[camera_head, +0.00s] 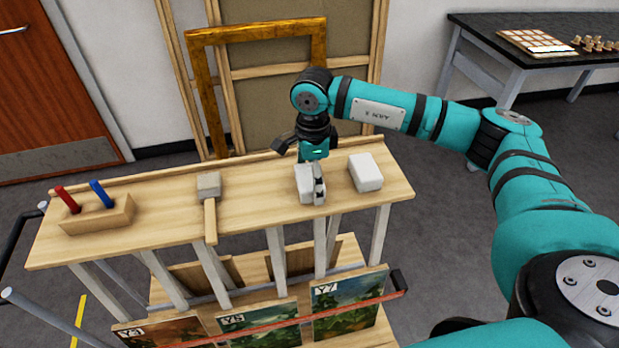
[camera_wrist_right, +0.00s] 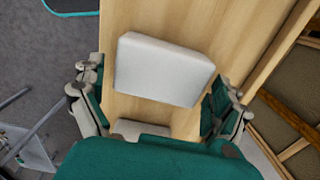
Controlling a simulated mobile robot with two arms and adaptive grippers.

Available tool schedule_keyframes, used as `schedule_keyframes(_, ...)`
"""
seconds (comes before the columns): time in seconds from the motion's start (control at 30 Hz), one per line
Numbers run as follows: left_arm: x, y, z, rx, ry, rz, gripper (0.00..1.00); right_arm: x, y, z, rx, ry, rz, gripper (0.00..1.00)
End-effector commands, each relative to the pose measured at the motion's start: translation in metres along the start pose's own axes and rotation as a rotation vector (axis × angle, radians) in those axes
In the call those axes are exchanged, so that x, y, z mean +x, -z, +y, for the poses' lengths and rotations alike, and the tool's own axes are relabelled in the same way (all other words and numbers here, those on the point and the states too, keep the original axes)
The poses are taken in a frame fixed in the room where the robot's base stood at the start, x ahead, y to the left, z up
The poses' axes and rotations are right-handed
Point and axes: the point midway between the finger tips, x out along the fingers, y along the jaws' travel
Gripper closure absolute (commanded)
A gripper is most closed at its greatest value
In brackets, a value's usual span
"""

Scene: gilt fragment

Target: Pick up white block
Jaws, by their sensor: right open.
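Two white blocks lie on the wooden top of a cart. The left white block (camera_head: 304,184) is under my right gripper (camera_head: 300,172), whose front finger hides part of it. In the right wrist view this block (camera_wrist_right: 165,69) sits just ahead of the spread fingers of my right gripper (camera_wrist_right: 158,108). The gripper is open and holds nothing; I cannot tell whether a finger touches the block. The other white block (camera_head: 366,173) stands to the right, apart from the gripper, and is mostly hidden by the gripper body in the wrist view (camera_wrist_right: 140,128). My left gripper is not in view.
A wooden holder (camera_head: 97,215) with a red and a blue handle stands at the left end. A grey-headed mallet (camera_head: 209,188) lies left of the blocks. A raised strip edges the cart's back; a gilt frame (camera_head: 207,90) leans behind. Pictures (camera_head: 347,302) sit below.

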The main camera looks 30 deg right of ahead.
Motion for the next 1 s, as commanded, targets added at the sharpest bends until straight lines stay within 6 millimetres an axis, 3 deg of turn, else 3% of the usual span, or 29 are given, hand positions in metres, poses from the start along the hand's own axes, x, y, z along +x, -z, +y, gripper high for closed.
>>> schedule_keyframes(0.13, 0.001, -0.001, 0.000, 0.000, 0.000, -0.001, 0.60, 0.000, 0.000, 0.000, 0.000, 0.000, 0.000, 0.03)
schedule_keyframes(0.4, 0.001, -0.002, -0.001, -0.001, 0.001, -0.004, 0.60, 0.000, 0.000, 0.000, 0.000, 0.000, 0.000, 0.36)
schedule_keyframes(0.77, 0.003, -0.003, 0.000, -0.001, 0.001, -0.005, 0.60, -0.003, 0.000, -0.001, 0.001, 0.001, -0.001, 0.36)
schedule_keyframes(1.0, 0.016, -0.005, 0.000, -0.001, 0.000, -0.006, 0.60, -0.022, -0.001, -0.001, 0.001, 0.004, -0.002, 0.36)
